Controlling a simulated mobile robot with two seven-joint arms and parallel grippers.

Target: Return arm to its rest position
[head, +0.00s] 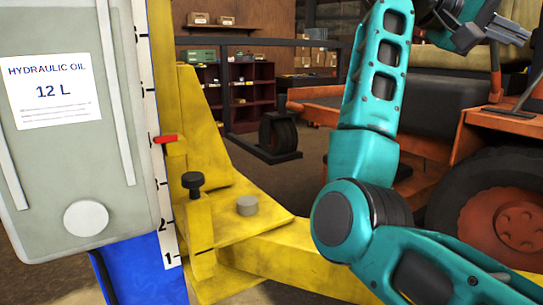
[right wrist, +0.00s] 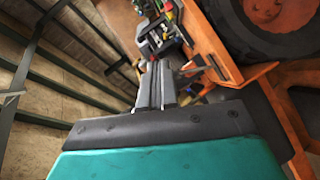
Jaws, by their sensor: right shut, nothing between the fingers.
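My right arm comes in from the lower right of the head view, bends at a round elbow joint and rises. My right gripper (head: 508,30) is at the top right, with its grey fingers together and nothing between them. It is raised in front of the orange mower (head: 505,215), whose seat and wheel show behind the arm. In the right wrist view the gripper (right wrist: 157,82) is also shut and empty, with orange mower parts beyond and to the right. My left gripper is not in view.
A grey hydraulic oil container (head: 75,150) stands close at left, beside a scale strip with a red pointer (head: 165,139). A yellow lift frame (head: 190,110) with a black knob (head: 193,182) stands in the middle. Shelves (head: 250,95) are at the back.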

